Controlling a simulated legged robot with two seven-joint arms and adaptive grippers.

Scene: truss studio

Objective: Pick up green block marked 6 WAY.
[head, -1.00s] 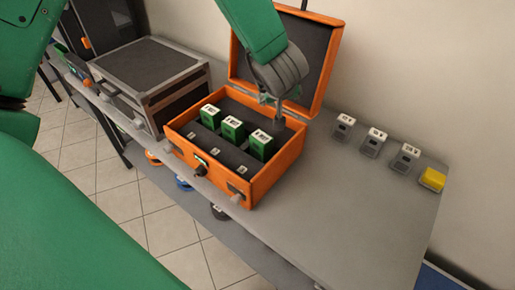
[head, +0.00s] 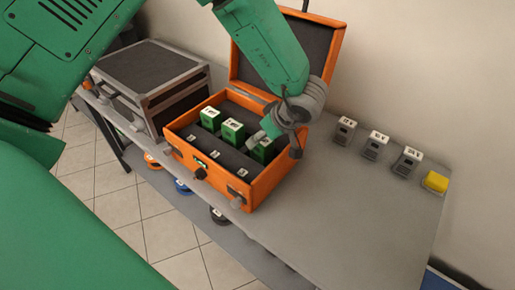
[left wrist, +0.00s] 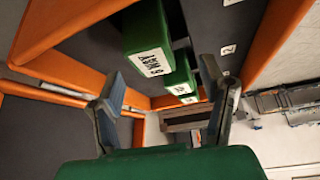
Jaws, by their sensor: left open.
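Three green blocks with white labels stand in a row in the open orange case (head: 245,203): a left one (head: 210,119), a middle one (head: 232,131) and a right one (head: 262,151). The labels are too small to read in the head view. In the left wrist view the nearest green block (left wrist: 147,32) has a label that seems to read 6 WAY, and another green block (left wrist: 180,78) is beyond it. My left gripper (head: 281,139) is open above the right block and partly hides it. Its two spread fingers show in the left wrist view (left wrist: 168,95), with nothing held.
The case's raised lid (head: 333,60) stands behind my gripper. A grey-edged black case (head: 150,75) is to the left. Several dark labelled blocks (head: 375,146) and a yellow block (head: 435,182) line the right back of the grey table (head: 350,225). The table's front right is clear.

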